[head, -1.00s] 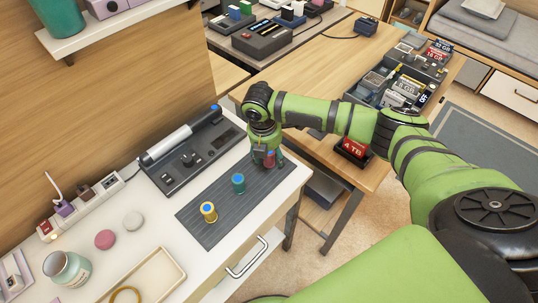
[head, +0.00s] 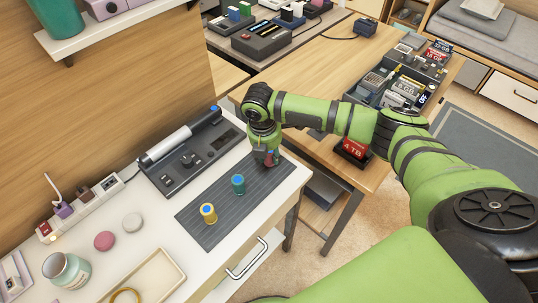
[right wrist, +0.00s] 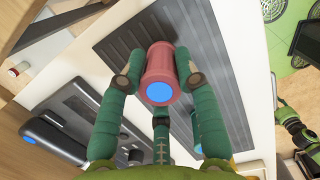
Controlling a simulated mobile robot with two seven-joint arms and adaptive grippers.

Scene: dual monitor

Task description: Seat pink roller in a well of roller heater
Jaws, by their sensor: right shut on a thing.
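The pink roller (right wrist: 160,66) has a blue end and sits between the fingers of my right gripper (right wrist: 160,78) in the right wrist view. That gripper is shut on it. In the head view the right gripper (head: 266,158) is low over the far right end of the grey ribbed mat, and the fingers hide most of the roller. Whether the roller still touches the mat is unclear. The roller heater, a dark grey unit (head: 165,177) with a long pale cylinder along its back, lies left of the gripper. My left gripper is not in view.
A teal roller (head: 238,184) and a yellow roller (head: 208,212) stand on the ribbed mat (head: 205,237). A power strip (head: 85,200), two round pucks, a cup (head: 66,270) and a tray (head: 148,277) lie to the left. The counter's right edge is close to the gripper.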

